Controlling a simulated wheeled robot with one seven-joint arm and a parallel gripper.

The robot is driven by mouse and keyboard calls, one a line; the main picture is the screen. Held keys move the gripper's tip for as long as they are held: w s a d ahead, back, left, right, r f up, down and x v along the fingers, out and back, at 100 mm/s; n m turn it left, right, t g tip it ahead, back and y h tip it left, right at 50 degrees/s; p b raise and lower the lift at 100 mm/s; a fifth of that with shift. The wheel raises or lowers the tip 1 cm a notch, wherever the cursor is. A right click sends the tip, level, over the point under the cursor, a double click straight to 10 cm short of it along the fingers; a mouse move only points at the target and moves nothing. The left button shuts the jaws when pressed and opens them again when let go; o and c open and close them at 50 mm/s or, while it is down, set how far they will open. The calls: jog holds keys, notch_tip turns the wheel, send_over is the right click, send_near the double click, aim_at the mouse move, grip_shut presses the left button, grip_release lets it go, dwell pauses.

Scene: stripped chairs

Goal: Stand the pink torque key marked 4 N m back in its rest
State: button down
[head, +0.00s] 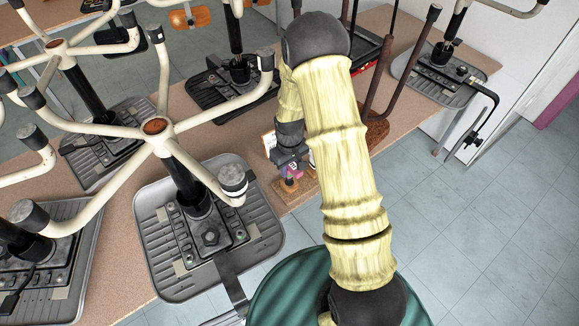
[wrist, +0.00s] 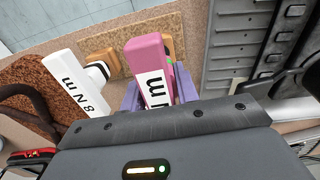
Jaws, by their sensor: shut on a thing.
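My gripper (head: 290,168) is low over the table edge in the head view. In the wrist view its purple fingers (wrist: 158,97) are shut on the pink torque key (wrist: 148,55), one on each side. The key's white label shows an "m"; its number is hidden. The pink key also shows small in the head view (head: 292,173). A wooden rest (wrist: 103,60) lies beyond the key, on the brown table. I cannot tell whether the key touches it. A white key marked 8 N m (wrist: 75,82) stands to the left of the pink one.
A grey ribbed tray (wrist: 225,55) is close to the right of the gripper in the wrist view. In the head view, a cream chair base (head: 158,127) rises from a tray (head: 160,275) on the left. Brown tubing (head: 385,75) stands behind my arm. Floor is clear at right.

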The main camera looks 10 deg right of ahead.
jog(key=shift+f+b, duration=1.3)
jog(key=shift+f, duration=0.6)
jog(key=c, duration=1)
grip_release()
jog(key=shift+o, duration=0.2)
notch_tip(320, 180, up, 17)
jog(key=b, duration=0.2)
jog(key=shift+r, duration=0.2)
jog(key=shift+s, duration=0.1)
jog(key=s+r+m+t, duration=0.2)
jog(key=s+m, duration=0.2)
jog(key=s, duration=1.2)
jog(key=shift+d+r+t, duration=0.3)
jog(key=shift+d+r, duration=0.1)
jog(key=shift+s, duration=0.1)
